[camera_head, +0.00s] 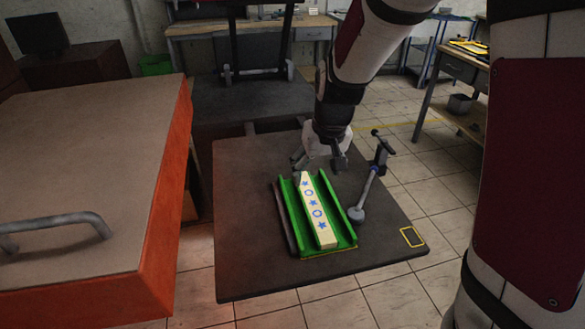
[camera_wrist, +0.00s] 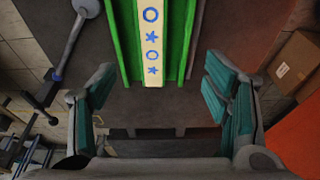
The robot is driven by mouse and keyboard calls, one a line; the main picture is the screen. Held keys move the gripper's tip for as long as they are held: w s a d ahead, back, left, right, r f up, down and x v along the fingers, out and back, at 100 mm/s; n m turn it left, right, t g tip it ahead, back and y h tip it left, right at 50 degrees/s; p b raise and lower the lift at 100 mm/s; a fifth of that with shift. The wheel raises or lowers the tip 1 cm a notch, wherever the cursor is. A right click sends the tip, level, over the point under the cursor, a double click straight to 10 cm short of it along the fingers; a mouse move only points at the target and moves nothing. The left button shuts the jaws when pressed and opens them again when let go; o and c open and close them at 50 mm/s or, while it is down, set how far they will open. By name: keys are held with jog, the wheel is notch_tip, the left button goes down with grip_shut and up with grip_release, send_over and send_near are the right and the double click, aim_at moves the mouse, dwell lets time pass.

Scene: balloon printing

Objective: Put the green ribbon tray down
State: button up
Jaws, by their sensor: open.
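The green ribbon tray (camera_head: 342,232) lies flat on the dark tabletop. A pale ribbon (camera_head: 316,207) with blue stars and rings lies lengthwise in it. My gripper (camera_head: 318,165) is above the tabletop at the tray's far end. In the wrist view, my gripper (camera_wrist: 160,103) is open with its teal-padded fingers wide apart. The end of the green tray (camera_wrist: 186,45) and the patterned ribbon (camera_wrist: 152,40) show between and beyond the fingers. Nothing is between the finger pads, and the fingers are apart from the tray.
The dark table (camera_head: 250,190) has free room left of the tray. A grey tool with a round end (camera_head: 357,214) lies right of the tray. A yellow-outlined rectangle (camera_head: 412,237) marks the near right corner. An orange-sided bench (camera_head: 165,205) stands at left. A cardboard box (camera_wrist: 294,62) shows in the wrist view.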

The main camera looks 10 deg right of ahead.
jog(key=x, duration=0.2)
jog(key=b, duration=0.2)
send_over(313, 203)
jog(key=s, duration=0.2)
jog(key=f, duration=0.7)
jog(key=shift+w+a+f, duration=0.15)
jog(key=shift+a+f, duration=0.15)
jog(key=shift+a, duration=0.05)
jog(key=shift+d+b+x, duration=0.2)
jog(key=shift+b+x, duration=0.15)
jog(key=shift+x, duration=1.1)
jog(key=shift+d+b+x, duration=0.2)
jog(key=shift+b+x, duration=0.15)
jog(key=shift+x, duration=1.05)
jog(key=shift+r, duration=0.1)
jog(key=c, duration=1.6)
